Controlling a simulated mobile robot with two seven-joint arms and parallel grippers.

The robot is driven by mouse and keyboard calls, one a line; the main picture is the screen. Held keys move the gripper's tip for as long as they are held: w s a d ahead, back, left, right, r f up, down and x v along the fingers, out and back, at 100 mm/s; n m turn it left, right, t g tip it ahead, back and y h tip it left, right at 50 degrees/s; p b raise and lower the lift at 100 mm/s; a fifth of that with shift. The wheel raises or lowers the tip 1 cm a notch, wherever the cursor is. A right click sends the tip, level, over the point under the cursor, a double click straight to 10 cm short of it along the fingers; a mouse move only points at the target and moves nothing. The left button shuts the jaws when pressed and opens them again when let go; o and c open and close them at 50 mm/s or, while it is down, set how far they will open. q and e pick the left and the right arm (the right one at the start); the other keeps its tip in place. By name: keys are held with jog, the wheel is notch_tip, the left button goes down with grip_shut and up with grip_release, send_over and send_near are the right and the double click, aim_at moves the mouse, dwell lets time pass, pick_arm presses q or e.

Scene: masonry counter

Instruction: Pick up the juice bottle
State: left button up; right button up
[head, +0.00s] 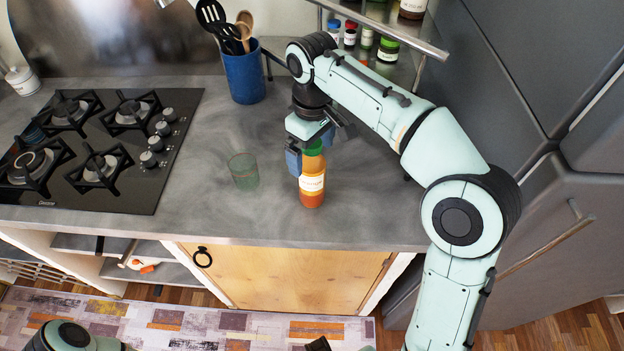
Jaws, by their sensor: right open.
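The juice bottle (312,183) stands upright on the grey counter, near its front edge. It has orange-red contents, a white label and a green cap. My right gripper (311,150) comes down over the bottle's top and is open. One blue-grey finger is left of the cap and the other shows behind it to the right. The cap appears between the fingers, but I cannot tell whether either touches it. My left gripper is not visible; only part of my left arm shows at the bottom left.
A greenish clear glass (243,171) stands left of the bottle. A blue utensil holder (243,75) is behind, and a black gas hob (95,145) is at the left. A metal rack (385,35) with jars is at the back right. A grey fridge (545,130) bounds the right side.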

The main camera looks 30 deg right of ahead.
jog(key=shift+f, duration=0.6)
grip_shut()
jog(key=shift+r, duration=0.1)
